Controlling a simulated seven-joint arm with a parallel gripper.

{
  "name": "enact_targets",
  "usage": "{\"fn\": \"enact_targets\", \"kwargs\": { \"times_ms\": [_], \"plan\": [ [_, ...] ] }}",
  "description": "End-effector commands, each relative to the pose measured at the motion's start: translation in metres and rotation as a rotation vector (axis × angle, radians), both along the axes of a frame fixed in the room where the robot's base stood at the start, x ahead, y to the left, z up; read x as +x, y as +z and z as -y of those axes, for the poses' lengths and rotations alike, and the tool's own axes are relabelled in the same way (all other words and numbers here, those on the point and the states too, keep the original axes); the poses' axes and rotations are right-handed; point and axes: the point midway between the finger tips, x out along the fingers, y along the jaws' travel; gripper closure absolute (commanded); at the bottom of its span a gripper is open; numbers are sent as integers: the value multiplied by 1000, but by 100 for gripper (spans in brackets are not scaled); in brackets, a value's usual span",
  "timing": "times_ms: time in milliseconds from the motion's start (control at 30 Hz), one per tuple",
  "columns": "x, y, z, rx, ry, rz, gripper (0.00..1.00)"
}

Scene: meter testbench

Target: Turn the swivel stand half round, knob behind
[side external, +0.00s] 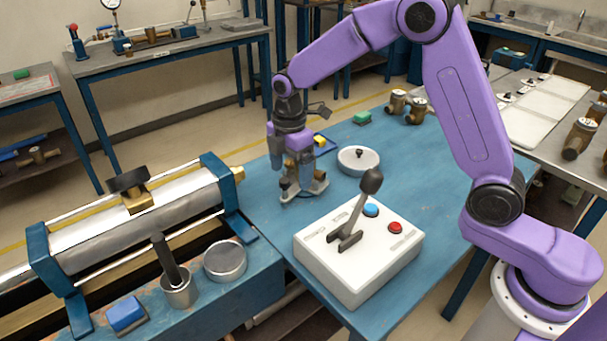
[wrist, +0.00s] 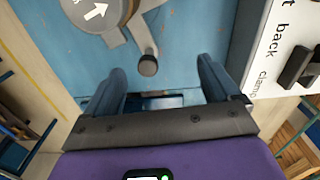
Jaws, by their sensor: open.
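The swivel stand (wrist: 113,38) shows at the top left of the wrist view, cut off by the frame edge. It has grey and brass parts, a white arrow on top and a short grey arm ending in a dark round knob (wrist: 148,66). My gripper (wrist: 162,85) is open, with its two fingers apart and nothing held. The knob lies ahead of the gap between the fingertips. In the side view, my gripper (side external: 303,182) points down low over the blue table. Brass and grey parts there are partly hidden by it.
A white control box (side external: 360,260) with a lever and two buttons stands close at the front right. A round grey dish (side external: 358,163) with a dark knob is to the gripper's right.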

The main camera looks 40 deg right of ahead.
Motion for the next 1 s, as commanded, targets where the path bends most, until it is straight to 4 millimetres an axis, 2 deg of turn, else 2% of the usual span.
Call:
{"fn": "enact_targets", "kwargs": {
  "times_ms": [500,867,1000],
  "plan": [
    [0,33,0,0,0,0,11],
    [0,34,0,0,3,0,11],
    [2,37,-1,0,66,1,11]
  ]
}}
